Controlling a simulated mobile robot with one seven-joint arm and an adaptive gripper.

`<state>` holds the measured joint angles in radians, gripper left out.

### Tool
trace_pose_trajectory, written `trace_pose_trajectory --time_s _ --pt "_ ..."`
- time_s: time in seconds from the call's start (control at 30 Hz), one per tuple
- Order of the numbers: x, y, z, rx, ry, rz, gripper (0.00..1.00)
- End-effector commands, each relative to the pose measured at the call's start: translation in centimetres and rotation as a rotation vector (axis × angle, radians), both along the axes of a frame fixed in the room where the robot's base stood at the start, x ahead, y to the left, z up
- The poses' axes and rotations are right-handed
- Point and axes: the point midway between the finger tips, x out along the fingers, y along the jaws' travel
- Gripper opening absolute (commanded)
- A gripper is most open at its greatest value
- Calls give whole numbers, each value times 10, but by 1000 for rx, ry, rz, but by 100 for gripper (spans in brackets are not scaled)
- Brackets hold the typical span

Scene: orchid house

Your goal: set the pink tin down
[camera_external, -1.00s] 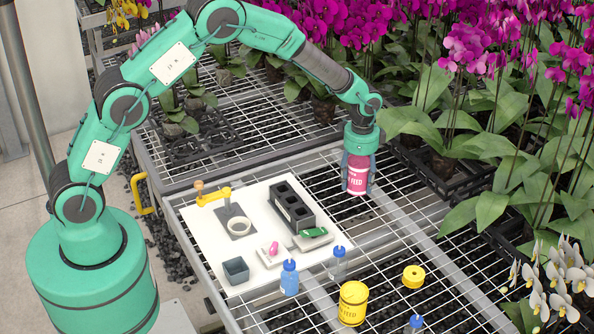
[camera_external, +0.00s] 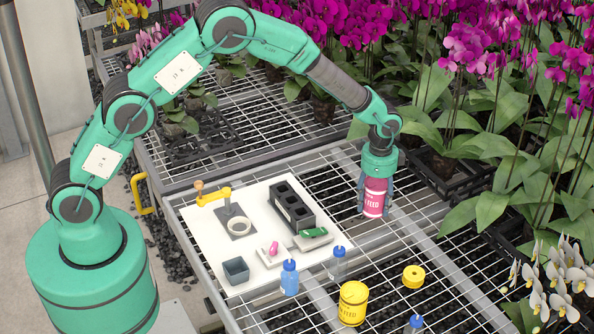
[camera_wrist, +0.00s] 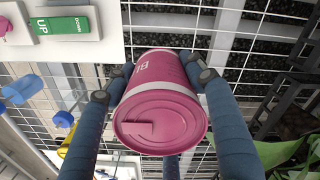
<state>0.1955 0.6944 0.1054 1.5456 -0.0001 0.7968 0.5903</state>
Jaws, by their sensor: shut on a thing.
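The white board (camera_external: 215,262) carries a black block with holes (camera_external: 292,205), a grey cup (camera_external: 236,270) and a green UP/DOWN switch (camera_external: 314,233). A yellow FEED tin (camera_external: 352,303), yellow spool (camera_external: 413,276) and blue bottles (camera_external: 289,278) stand in front. Orchids crowd the right. Mesh beside the tin is clear.

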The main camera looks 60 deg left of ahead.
Motion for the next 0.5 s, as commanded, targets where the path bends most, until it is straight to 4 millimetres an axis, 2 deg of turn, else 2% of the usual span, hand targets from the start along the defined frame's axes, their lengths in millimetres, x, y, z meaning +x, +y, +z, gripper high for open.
trace_pose_trajectory --time_s 0.3,0.5 --pt "-1 0 -45 0 1 0 18" --pt "0 0 -56 0 0 0 18"
